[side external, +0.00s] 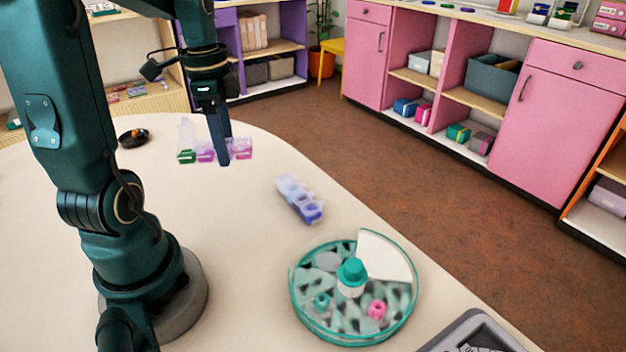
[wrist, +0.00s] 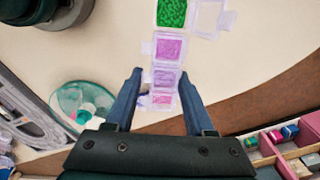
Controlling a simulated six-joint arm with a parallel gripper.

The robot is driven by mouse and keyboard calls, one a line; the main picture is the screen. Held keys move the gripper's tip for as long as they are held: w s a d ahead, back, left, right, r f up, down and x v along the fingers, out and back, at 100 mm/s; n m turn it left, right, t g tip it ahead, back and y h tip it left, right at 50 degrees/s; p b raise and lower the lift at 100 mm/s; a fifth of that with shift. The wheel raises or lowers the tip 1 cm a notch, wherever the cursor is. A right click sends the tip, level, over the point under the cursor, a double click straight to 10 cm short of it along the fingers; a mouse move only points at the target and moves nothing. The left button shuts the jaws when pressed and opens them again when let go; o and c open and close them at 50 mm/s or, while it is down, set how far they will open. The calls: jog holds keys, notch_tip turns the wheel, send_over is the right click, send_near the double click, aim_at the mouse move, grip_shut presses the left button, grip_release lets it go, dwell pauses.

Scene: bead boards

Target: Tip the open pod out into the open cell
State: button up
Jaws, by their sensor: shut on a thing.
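A row of clear pods (side external: 206,154) holds green, purple and pink beads. The end pod with green beads (wrist: 172,12) has its clear lid (wrist: 208,16) swung open; in the side view that lid stands upright above the green pod (side external: 186,157). My gripper (wrist: 162,82) is shut on the pod row, with the fingers on either side of the purple and pink pods. I cannot tell whether the row touches the table. A round teal-rimmed bead dish (side external: 299,312) stands well to the right in the side view. Its white wedge (side external: 385,258) looks like the open cell.
A second pod strip (side external: 300,198), blue and purple, lies on the table between my gripper and the dish. A teal knob (side external: 352,271) rises at the dish's centre. A grey tray (side external: 440,342) is at the front edge. A small black dish (side external: 133,136) sits at the left.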

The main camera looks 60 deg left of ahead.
jog(key=w+d+m, duration=0.5)
jog(key=d, duration=0.1)
jog(key=d+m, duration=0.3)
jog(key=d, duration=0.4)
jog(key=s+d+f+m, duration=0.1)
jog(key=d+m, duration=0.3)
jog(key=d, duration=0.4)
jog(key=s+d+f+m, duration=0.1)
jog(key=d+m, duration=0.3)
jog(key=d, duration=0.3)
jog(key=shift+d+f+g+h, duration=0.2)
jog(key=shift+d+g+h, duration=0.1)
jog(key=shift+d+h, duration=0.1)
jog(key=w+a+r+g+h, duration=0.2)
jog(key=a+g+h, duration=0.4)
jog(key=h, duration=1.1)
jog(key=shift+w+a+g, duration=0.4)
jog(key=shift+w+a, duration=0.45)
jog(key=shift+a, duration=1)
